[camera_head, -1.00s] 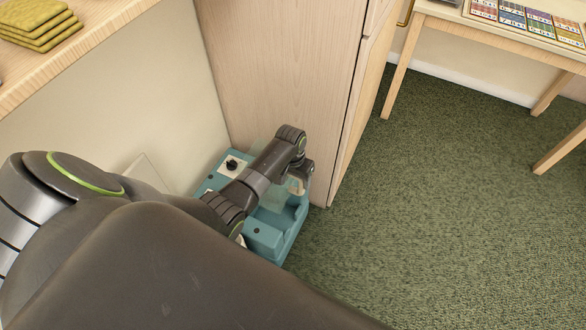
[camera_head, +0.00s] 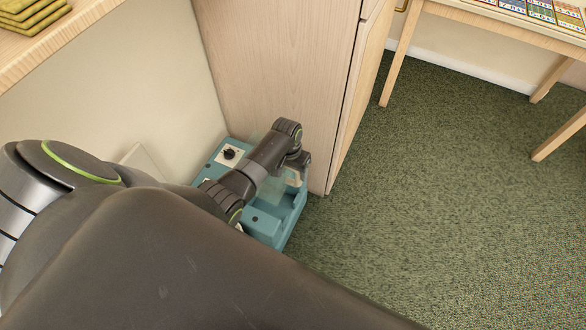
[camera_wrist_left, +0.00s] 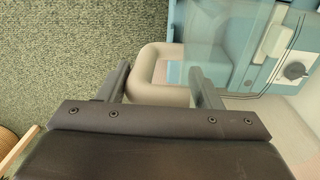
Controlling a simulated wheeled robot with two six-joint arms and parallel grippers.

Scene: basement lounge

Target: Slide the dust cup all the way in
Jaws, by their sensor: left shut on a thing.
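The teal machine (camera_head: 266,229) stands on the floor in the corner, with a black dial (camera_head: 230,153) on a white plate on top. The dust cup (camera_head: 272,191) is a see-through body sitting at the machine, partly hidden by my left arm. Its pale grey loop handle (camera_wrist_left: 167,66) shows in the left wrist view, between the fingers of my left gripper (camera_wrist_left: 162,85). That gripper is shut on the handle; in the head view, the gripper (camera_head: 295,173) is at the machine's right side. How deep the cup sits cannot be told. My right gripper is not in view.
A wooden cabinet (camera_head: 275,70) stands close behind the machine, and a pale wall (camera_head: 130,85) is to its left. Green carpet (camera_head: 440,200) is open to the right. A table (camera_head: 500,22) stands at the upper right.

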